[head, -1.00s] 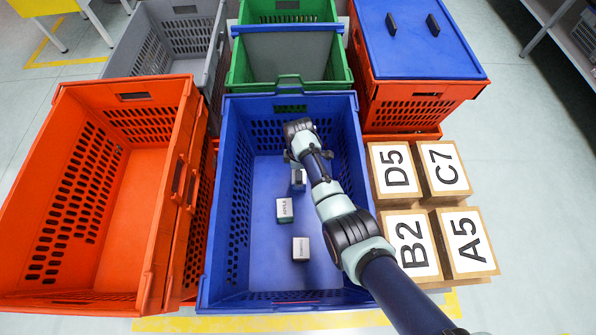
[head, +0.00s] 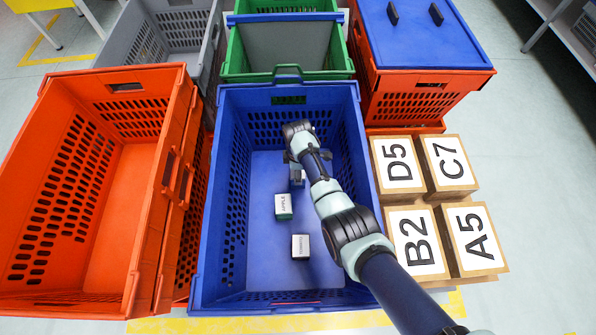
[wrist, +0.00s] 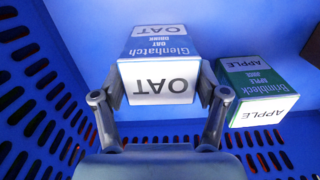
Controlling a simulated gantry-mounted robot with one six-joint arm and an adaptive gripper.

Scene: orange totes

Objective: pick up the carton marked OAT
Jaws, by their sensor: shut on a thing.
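The OAT carton (wrist: 159,48) is blue and white, with "OAT" on two of its faces. My gripper (wrist: 160,92) has one finger on each side of it and is shut on it. In the head view my gripper (head: 298,162) is inside the blue tote (head: 227,190), toward its far end. The arm and gripper hide most of the held carton there. I cannot tell whether it is clear of the tote floor.
A green and white APPLE carton (wrist: 258,92) stands close beside the OAT carton; it also shows in the head view (head: 284,206). Another pale carton (head: 301,247) sits nearer. An orange tote (head: 95,190) is left, boxes (head: 418,242) right. The tote's left floor is clear.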

